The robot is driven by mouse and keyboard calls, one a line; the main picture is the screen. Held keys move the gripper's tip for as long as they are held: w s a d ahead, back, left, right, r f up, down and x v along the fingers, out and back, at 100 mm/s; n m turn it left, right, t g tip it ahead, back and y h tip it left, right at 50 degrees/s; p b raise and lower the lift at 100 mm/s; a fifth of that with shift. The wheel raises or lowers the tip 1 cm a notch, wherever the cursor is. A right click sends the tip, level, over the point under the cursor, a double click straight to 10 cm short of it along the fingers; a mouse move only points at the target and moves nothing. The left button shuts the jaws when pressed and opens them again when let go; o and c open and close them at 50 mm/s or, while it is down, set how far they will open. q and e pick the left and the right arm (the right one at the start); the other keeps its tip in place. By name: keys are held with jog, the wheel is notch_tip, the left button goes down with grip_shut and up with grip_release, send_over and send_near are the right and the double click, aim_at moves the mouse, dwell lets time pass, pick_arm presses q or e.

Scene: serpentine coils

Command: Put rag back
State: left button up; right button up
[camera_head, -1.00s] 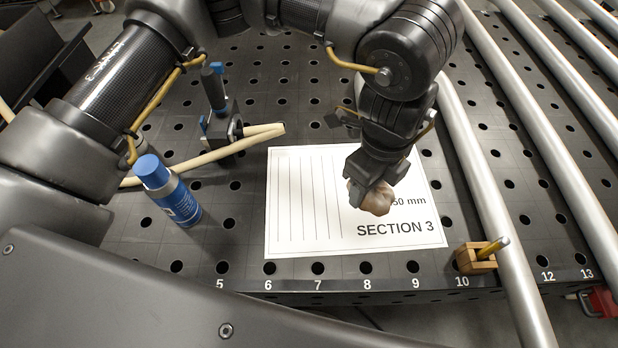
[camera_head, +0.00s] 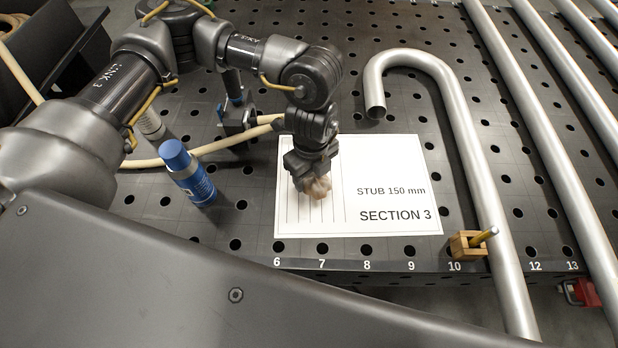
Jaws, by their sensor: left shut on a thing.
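The rag (camera_head: 318,188) is a small crumpled beige cloth. My left gripper (camera_head: 312,178) is shut on it and points down over the left part of the white "SECTION 3" sheet (camera_head: 400,190). The rag hangs below the fingers; I cannot tell whether it touches the sheet. The gripper hides part of the sheet's lined area. My right gripper is not in view.
A blue-capped bottle (camera_head: 188,173) stands left of the sheet. Black bins (camera_head: 60,50) are at far left.

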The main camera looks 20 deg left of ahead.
aim_at(308, 182)
pick_arm(q)
jog(key=shift+a+f, duration=0.2)
jog(key=shift+a, duration=0.05)
jog(key=f+p, duration=0.1)
jog(key=f, duration=0.2)
jog(key=shift+a, duration=0.2)
jog(key=shift+f, duration=0.3)
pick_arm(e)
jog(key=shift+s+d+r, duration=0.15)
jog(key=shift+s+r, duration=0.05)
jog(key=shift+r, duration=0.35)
pick_arm(q)
jog(key=shift+f, duration=0.15)
jog(key=o, duration=0.9)
jog(key=shift+o, duration=0.2)
